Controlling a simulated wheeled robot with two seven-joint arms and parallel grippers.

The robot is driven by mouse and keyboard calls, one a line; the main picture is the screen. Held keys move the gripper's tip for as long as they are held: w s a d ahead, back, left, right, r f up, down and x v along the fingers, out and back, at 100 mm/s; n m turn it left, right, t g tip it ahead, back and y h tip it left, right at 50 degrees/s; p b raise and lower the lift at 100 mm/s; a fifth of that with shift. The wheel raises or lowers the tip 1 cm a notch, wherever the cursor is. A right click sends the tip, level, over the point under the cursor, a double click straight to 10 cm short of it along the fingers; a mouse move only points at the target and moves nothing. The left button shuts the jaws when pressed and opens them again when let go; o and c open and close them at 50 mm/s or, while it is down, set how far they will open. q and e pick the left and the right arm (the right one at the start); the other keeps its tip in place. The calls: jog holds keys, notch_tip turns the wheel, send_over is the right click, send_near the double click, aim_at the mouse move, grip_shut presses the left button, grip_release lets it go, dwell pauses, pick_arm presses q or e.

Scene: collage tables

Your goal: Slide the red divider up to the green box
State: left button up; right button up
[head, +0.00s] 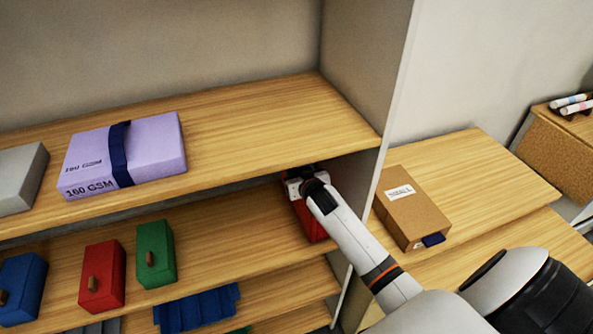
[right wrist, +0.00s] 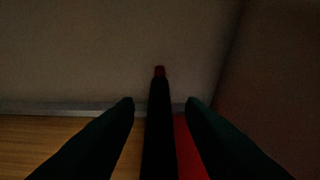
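The green box (head: 155,253) stands on the middle shelf, right of a red box. The red divider (head: 309,222) is at the right end of the same shelf, near the side wall, mostly hidden by my right gripper. My right gripper (head: 303,184) reaches in just under the upper shelf. In the right wrist view its dark fingers (right wrist: 160,103) are apart, with a dark upright bar (right wrist: 159,125) with a red tip between them. That bar looks like the divider edge-on; I see small gaps on both sides. A red surface shows beside it. My left gripper is out of view.
The upper shelf (head: 255,120) overhangs the gripper and holds a purple paper pack (head: 155,148). A red box (head: 102,275) and a blue box (head: 22,287) stand left of the green one. Bare shelf (head: 230,235) lies between green box and divider.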

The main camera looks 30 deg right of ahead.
jog(key=shift+w+f, duration=0.15)
jog(key=shift+w, duration=0.3)
jog(key=shift+d, duration=0.1)
grip_shut()
